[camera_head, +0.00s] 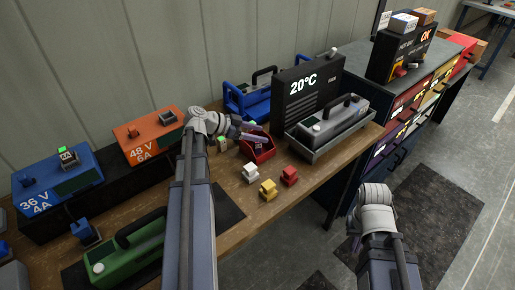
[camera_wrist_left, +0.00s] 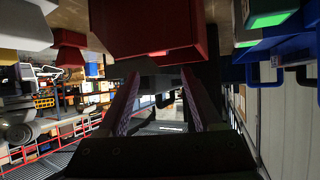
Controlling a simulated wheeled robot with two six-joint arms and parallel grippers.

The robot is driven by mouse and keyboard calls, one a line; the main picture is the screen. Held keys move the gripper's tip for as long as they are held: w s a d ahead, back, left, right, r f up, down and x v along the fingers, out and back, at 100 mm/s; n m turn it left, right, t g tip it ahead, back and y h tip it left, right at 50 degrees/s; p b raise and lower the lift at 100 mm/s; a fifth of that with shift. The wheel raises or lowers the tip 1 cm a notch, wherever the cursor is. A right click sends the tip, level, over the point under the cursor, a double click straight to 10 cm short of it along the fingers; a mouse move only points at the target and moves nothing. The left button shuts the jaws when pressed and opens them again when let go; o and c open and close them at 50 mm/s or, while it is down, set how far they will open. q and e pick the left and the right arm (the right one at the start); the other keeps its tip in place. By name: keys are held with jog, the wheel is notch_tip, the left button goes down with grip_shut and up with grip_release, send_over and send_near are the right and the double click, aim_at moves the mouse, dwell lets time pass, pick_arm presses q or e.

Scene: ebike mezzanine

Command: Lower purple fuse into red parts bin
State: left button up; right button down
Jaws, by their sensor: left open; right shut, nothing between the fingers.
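The red parts bin (camera_head: 263,155) stands on the wooden bench, in front of the black 20°C unit. In the left wrist view, which looks upside down, a red box-like body that looks like the bin (camera_wrist_left: 150,28) fills the top middle. My left gripper (camera_head: 258,137) reaches over the bin's left rim. Its fingers (camera_wrist_left: 160,82) are apart, with nothing seen held between them. I cannot make out the purple fuse clearly in either view; the bin's inside is mostly hidden. My right gripper (camera_head: 355,242) is shut and empty, off the bench over the floor.
White (camera_head: 250,173), yellow (camera_head: 267,191) and red (camera_head: 289,176) small blocks sit in front of the bin. A grey case (camera_head: 335,122) lies in a tray to the right. Orange (camera_head: 150,135) and blue (camera_head: 57,185) chargers stand left, with a green case (camera_head: 125,248) in front.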

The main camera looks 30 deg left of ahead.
pick_arm(q)
notch_tip(320, 180, up, 10)
jog(key=p, duration=0.9)
jog(key=shift+p, duration=0.35)
jog(key=shift+f, duration=0.1)
jog(key=s+d+f+n+g+y, duration=0.1)
jog(key=s+d+f+g, duration=0.25)
jog(key=d, duration=0.65)
jog(key=s+d+f+n+g+y, duration=0.1)
jog(key=s+d+f+g, duration=0.25)
jog(key=d, duration=0.65)
jog(key=s+d+f+n+g+y, duration=0.1)
jog(key=s+d+f+n+y, duration=0.2)
jog(key=s+d+y, duration=0.5)
jog(key=shift+s+d+f+g, duration=0.4)
jog(key=shift+s+d+f, duration=0.3)
jog(key=shift+s, duration=0.65)
